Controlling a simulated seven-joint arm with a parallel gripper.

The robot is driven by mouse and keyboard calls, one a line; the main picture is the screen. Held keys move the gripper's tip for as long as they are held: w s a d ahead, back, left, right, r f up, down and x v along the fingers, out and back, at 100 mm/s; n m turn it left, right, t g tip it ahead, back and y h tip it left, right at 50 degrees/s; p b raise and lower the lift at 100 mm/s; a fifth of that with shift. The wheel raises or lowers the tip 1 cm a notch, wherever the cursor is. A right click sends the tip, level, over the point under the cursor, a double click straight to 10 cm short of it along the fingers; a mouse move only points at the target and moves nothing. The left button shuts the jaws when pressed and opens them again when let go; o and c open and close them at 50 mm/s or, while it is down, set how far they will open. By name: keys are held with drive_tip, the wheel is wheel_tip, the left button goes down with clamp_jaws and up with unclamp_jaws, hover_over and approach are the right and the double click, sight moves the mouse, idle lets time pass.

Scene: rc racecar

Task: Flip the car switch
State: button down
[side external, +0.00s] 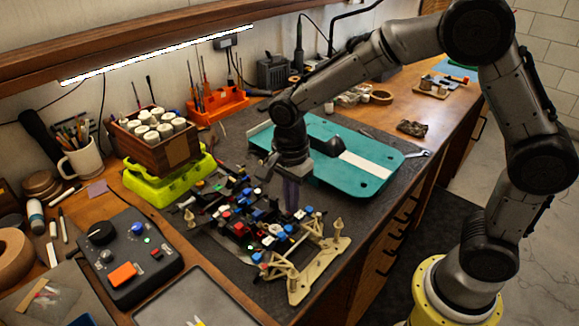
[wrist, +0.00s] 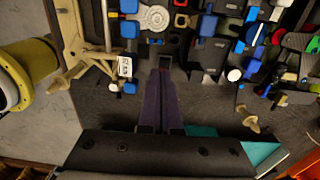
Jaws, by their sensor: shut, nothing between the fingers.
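The open car chassis (side external: 235,228) lies on the dark mat, crowded with black, blue, red and white parts; pale suspension arms (side external: 300,262) stand at its near end. My gripper (side external: 291,208) points down over the chassis's right edge. Its fingers are shut with nothing between them. In the wrist view, the gripper tips (wrist: 165,64) are beside small black parts at the chassis edge; contact cannot be told. A small white printed part (wrist: 125,67) and a round pale gear-like part (wrist: 154,18) are near the tips. I cannot tell which part is the switch.
The teal car body shell (side external: 365,178) lies just behind my gripper. A control box with an orange button (side external: 122,275) stands at left, and a dark tray (side external: 195,302) in front. The mat right of the chassis is clear.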

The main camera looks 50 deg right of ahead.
wheel_tip(320, 180, up, 13)
drive_tip(key=shift+w+r, duration=0.15)
drive_tip(key=shift+w, duration=0.2)
